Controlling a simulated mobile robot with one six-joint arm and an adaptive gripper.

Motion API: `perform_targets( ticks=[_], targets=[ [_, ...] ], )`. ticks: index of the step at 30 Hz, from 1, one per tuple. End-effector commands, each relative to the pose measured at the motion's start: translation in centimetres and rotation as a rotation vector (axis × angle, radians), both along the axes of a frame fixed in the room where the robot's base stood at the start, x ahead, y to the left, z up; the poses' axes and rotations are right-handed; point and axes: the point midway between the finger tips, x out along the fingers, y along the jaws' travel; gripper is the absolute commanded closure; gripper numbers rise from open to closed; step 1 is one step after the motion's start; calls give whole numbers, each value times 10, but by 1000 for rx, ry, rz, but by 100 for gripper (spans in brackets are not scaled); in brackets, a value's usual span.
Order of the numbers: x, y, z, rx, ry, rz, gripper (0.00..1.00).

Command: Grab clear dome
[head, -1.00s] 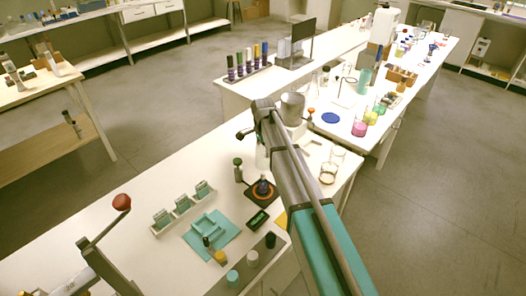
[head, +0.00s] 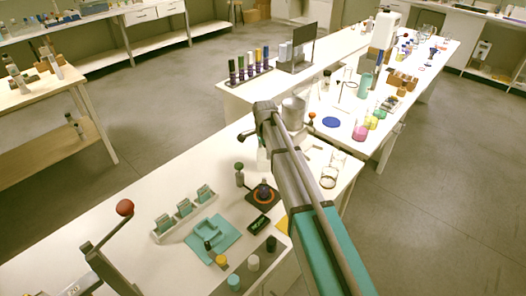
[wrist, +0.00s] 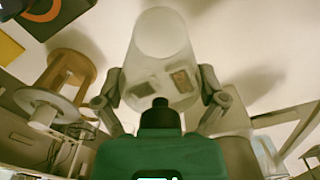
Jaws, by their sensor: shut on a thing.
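The clear dome (wrist: 162,45) is a pale, see-through, rounded cylinder in the upper middle of the wrist view. My gripper (wrist: 160,88) has one finger on each side of its lower part and is shut on it. Two small dark rectangular patches show on or through the dome wall. I cannot tell whether the dome touches the table. In the head view my arm reaches over the white bench (head: 150,200), and my gripper and the dome cannot be made out clearly.
A wooden spool-like stand (wrist: 70,72) is left of the dome. A dark pad with an orange ring (head: 263,196) holds a small dark bottle. Green-filled racks (head: 184,208), a teal mat (head: 213,240) and glass beakers (head: 329,177) are nearby.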

Motion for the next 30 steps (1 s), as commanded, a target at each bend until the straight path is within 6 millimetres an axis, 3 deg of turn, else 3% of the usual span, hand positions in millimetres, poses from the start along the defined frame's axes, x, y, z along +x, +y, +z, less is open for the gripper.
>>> perform_targets(
  ticks=[18,30],
  targets=[
    [0,0,66,0,0,0,61],
    [0,0,86,0,0,0,61]
  ],
)
